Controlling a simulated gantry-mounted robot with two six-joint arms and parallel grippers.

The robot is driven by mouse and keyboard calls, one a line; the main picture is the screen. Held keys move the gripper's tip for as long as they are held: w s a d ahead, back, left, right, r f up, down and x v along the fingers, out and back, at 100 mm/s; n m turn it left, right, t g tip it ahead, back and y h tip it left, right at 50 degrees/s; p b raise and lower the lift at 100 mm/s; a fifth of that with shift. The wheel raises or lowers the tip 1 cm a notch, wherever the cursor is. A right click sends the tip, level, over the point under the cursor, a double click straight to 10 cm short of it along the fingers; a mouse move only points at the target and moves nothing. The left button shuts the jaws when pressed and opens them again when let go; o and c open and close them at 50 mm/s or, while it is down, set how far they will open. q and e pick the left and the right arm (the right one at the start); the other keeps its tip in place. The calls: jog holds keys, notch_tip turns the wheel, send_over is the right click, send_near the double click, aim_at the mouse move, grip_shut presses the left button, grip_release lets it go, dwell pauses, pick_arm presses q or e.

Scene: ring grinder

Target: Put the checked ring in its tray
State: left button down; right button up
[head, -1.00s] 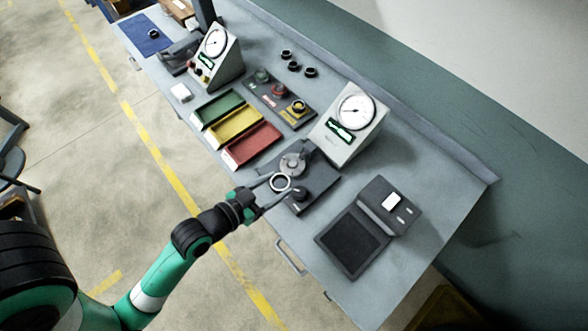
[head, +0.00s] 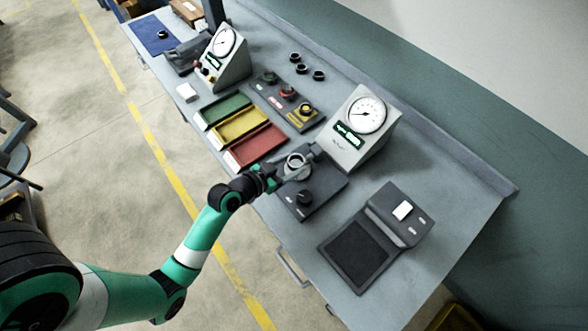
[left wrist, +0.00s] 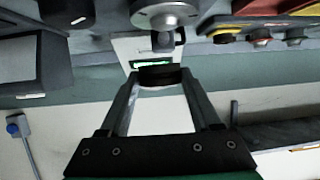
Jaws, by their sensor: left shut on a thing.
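My left gripper (head: 290,171) is shut on a ring (head: 297,160), held at the dark measuring fixture (head: 318,190) in front of the right dial gauge. I cannot tell whether the ring sits around the fixture's post or just above it. In the left wrist view the ring (left wrist: 158,77) shows as a dark band between the two fingertips. Three trays lie to the left of the fixture: green (head: 222,108), yellow (head: 238,124) and red (head: 262,143). My right gripper is not in view.
The right dial gauge (head: 365,115) stands close behind the fixture. A panel with coloured knobs (head: 287,93) lies behind the trays. Several dark rings (head: 302,69) sit at the back of the bench. A dark scale (head: 355,253) stands at the right.

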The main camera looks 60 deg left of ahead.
aim_at(300, 164)
pick_arm(q)
jog(key=shift+w+a+f, duration=0.4)
jog(key=shift+w+f, duration=0.1)
jog(key=shift+f, duration=0.3)
jog(key=f, duration=0.1)
jog(key=f+b, duration=0.1)
jog(key=w+f+b, duration=0.1)
jog(key=shift+a+f, duration=0.3)
jog(key=shift+a, duration=0.05)
jog(key=shift+s+f, duration=0.15)
jog(key=shift+f, duration=0.2)
jog(key=shift+c, duration=0.5)
grip_release()
jog(key=shift+r, duration=0.1)
